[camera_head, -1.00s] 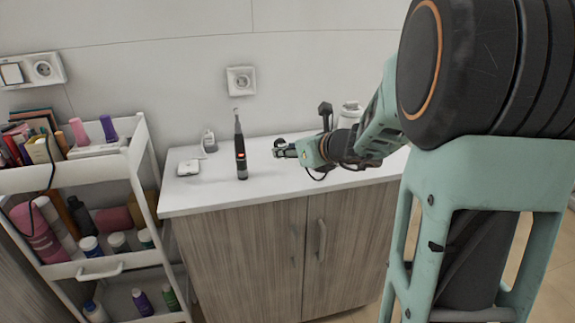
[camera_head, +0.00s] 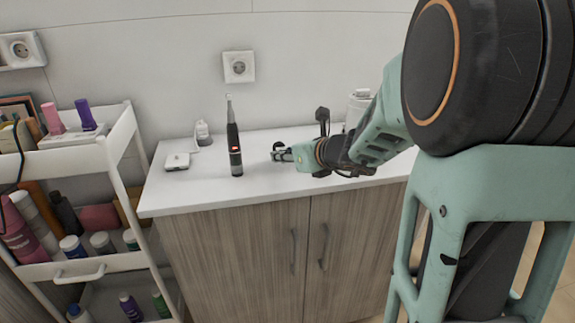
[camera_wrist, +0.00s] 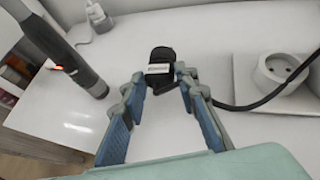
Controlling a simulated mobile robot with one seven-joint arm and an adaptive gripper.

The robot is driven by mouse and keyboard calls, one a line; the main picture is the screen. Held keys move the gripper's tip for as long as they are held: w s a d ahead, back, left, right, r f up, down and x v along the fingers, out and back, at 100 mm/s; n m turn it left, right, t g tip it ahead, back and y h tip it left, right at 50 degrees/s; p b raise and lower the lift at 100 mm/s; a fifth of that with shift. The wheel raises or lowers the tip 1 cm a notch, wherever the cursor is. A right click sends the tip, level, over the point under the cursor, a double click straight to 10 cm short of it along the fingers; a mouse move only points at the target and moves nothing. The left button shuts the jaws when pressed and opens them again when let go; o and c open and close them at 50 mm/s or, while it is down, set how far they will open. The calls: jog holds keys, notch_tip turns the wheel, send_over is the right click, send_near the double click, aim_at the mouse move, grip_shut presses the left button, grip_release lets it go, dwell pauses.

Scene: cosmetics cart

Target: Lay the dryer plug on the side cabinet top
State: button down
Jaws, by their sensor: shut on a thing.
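My gripper (camera_head: 276,154) is over the white top of the side cabinet (camera_head: 215,182), right of the toothbrush. In the wrist view my gripper (camera_wrist: 161,84) is shut on the black dryer plug (camera_wrist: 161,62), which has a white label. The plug shows between the fingertips, and a black cord runs from it to the right. In the head view the plug (camera_head: 279,147) is a small dark shape at the fingertips. I cannot tell whether it touches the cabinet top.
A dark electric toothbrush (camera_head: 234,145) stands upright left of my gripper; a white box (camera_head: 177,162) and a white adapter (camera_head: 203,133) are farther left. A wall socket (camera_head: 239,67) is behind. A cart (camera_head: 75,155) with bottles stands at left.

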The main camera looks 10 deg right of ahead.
jog(key=shift+f+b, duration=0.8)
jog(key=shift+f, duration=0.55)
jog(key=shift+s, duration=0.1)
jog(key=shift+f, duration=0.1)
jog(key=c, duration=1.5)
grip_release()
jog(key=shift+s+d+r, duration=0.1)
jog(key=shift+s+r, duration=0.05)
jog(key=shift+r, duration=0.25)
jog(key=p+v, duration=0.5)
jog(key=v, duration=0.6)
jog(key=shift+s, duration=0.25)
